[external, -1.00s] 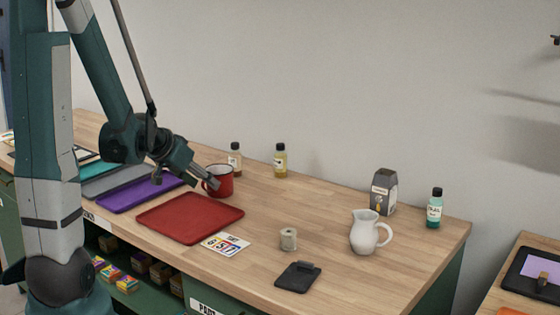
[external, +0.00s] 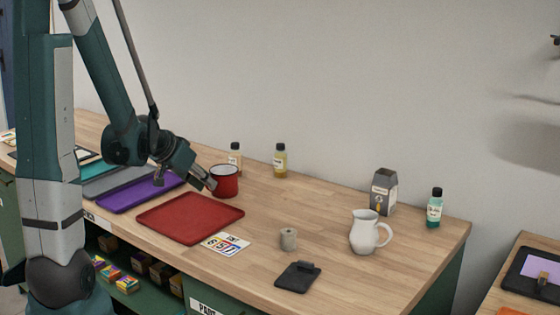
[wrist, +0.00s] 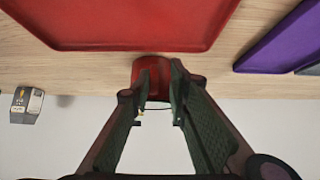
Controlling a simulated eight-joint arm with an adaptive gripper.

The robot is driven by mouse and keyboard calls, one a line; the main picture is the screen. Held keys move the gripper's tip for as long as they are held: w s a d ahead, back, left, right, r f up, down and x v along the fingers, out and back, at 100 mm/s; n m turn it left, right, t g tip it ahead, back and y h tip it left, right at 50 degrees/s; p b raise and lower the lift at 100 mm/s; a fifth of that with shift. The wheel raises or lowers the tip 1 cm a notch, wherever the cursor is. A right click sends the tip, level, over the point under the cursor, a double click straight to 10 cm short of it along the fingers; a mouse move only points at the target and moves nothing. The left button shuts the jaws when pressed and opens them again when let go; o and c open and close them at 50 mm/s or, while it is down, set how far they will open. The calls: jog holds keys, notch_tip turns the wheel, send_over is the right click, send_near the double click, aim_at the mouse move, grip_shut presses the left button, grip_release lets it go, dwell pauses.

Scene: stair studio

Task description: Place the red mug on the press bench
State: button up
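The red mug (external: 225,183) stands upright on the wooden bench, just behind the red tray, with a dark rim. My gripper (external: 211,185) is low over the bench, at the mug's left side. In the wrist view the mug (wrist: 161,66) shows beyond the fingertips, with its sides spreading wider than the finger gap. My gripper (wrist: 163,68) has a clear gap between its fingertips, with red showing in the gap. The mug's handle is hidden. I cannot tell whether the fingers touch the mug. Nothing in view is labelled as a press bench.
A white pitcher (external: 364,234), carton (external: 383,192) and black clip (external: 298,278) are to the right. Another table (external: 508,290) stands far right.

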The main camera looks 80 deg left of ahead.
grip_shut()
jog(key=shift+r, duration=0.2)
dwell(0.3)
notch_tip(320, 180, up, 10)
jog(key=p, duration=0.3)
jog(key=shift+f, duration=0.25)
dwell(0.8)
jog(key=shift+w, duration=0.15)
dwell(0.7)
